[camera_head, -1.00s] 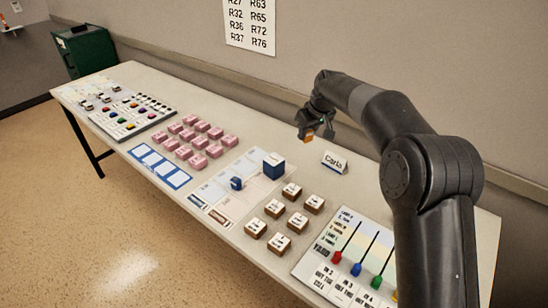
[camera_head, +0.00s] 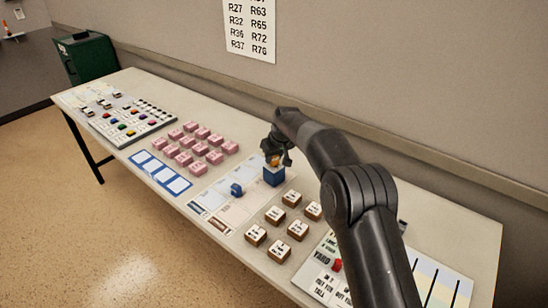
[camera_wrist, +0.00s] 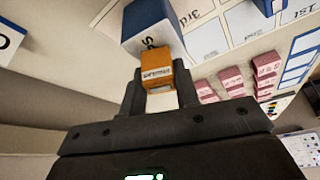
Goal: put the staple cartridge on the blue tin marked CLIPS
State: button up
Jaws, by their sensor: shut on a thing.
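My gripper (camera_head: 277,157) is shut on an orange staple cartridge (camera_wrist: 157,77), which has a pale label with small dark print. The cartridge also shows as an orange patch (camera_head: 274,160) between the fingers in the head view. A blue tin (camera_head: 274,178) with a white top stands upright on the table, right below the gripper in that view. In the wrist view the blue tin (camera_wrist: 146,16) is just beyond the cartridge. Only part of its lettering shows, with an S. I cannot tell whether cartridge and tin touch.
A smaller blue block (camera_head: 236,190) stands on the white printed sheet to the left. Brown blocks with white tops (camera_head: 275,214) stand nearer the front. Pink blocks (camera_head: 202,149) are further left.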

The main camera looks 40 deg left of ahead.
jog(key=shift+f, duration=0.25)
jog(key=o, duration=1)
jog(key=shift+c, duration=0.2)
jog(key=v, duration=1.2)
jog(key=shift+d+r, duration=0.1)
